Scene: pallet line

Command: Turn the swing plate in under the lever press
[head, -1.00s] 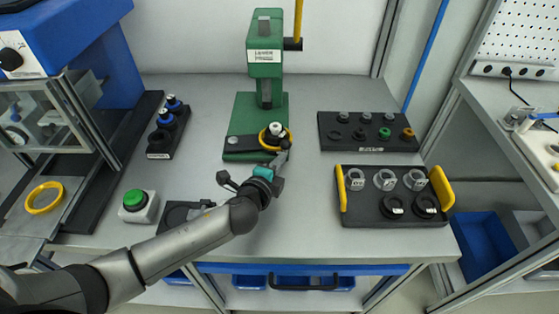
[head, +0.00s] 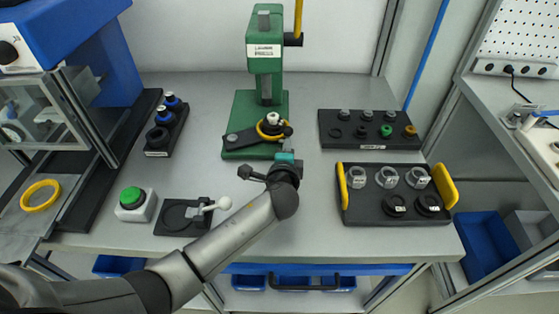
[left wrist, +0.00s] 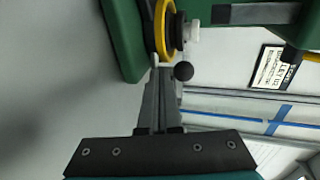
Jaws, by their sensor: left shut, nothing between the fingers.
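The green lever press (head: 264,60) stands at the back of the bench with its ram above its green base. The dark swing plate (head: 245,136) runs from its pivot at the left of the base to a yellow ring (head: 262,134) holding a part with a white top. The ring is just below and in front of the ram; I cannot tell whether they line up. My left gripper (head: 287,152) is shut and empty beside the plate's black ball knob (head: 287,131). In the left wrist view the fingertips (left wrist: 157,62) are close to the yellow ring (left wrist: 160,30) and knob (left wrist: 183,71); contact is unclear.
A rack of parts (head: 346,142) and a tray with yellow handles (head: 378,208) lie to the right. A green button (head: 131,197), a small black fixture (head: 172,222) and a black holder (head: 154,151) are at the left. Bench is clear between press and tray.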

